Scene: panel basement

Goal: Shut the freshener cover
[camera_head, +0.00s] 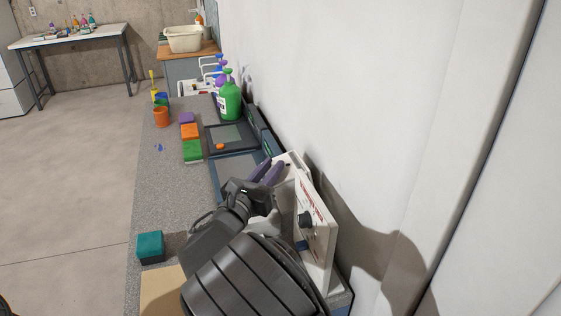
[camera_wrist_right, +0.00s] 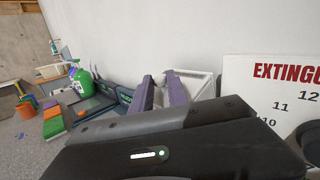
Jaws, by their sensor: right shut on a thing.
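The freshener, a white box-shaped unit (camera_head: 291,158), stands against the wall on the right, just behind a white panel with a dark knob. My right gripper (camera_head: 269,172), with purple fingers, is at its left side. In the right wrist view, my right gripper (camera_wrist_right: 163,92) is shut on a pale edge of the unit, which looks to be the freshener cover (camera_wrist_right: 199,80). The fingers hide part of it, and I cannot tell how far open the cover stands. My left gripper is not in view.
The white panel (camera_head: 318,220) with red lettering stands close on the right. A green spray bottle (camera_head: 230,100), dark trays (camera_head: 228,136), coloured sponges (camera_head: 191,150) and an orange cup (camera_head: 161,117) lie farther along the counter. A teal block (camera_head: 150,246) is nearer. Bare counter (camera_head: 160,195) lies at left.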

